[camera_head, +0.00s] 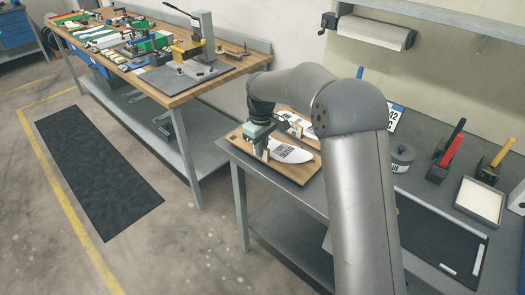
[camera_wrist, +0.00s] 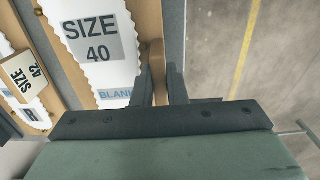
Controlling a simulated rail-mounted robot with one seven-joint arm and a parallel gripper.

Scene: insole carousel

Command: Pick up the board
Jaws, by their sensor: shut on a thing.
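The wooden board (camera_head: 286,170) lies at the left end of the grey bench with a white insole blank (camera_head: 292,154) on it. In the wrist view the board (camera_wrist: 150,22) carries the blank (camera_wrist: 112,72), labelled "SIZE 40". My gripper (camera_head: 263,152) points down at the board's near-left edge. In the wrist view my gripper (camera_wrist: 160,80) has its two fingers on either side of a wooden upright tab (camera_wrist: 157,62) at the board's edge, shut on it. The board looks level; I cannot tell whether it is clear of the bench.
A second board (camera_wrist: 45,8) with a "SIZE 42" tag (camera_wrist: 24,74) lies close beside. A grey pot (camera_head: 402,158), a black mat (camera_head: 430,240) and a tray (camera_head: 478,203) occupy the bench to the right. A cluttered wooden workbench (camera_head: 180,95) stands left, across open floor.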

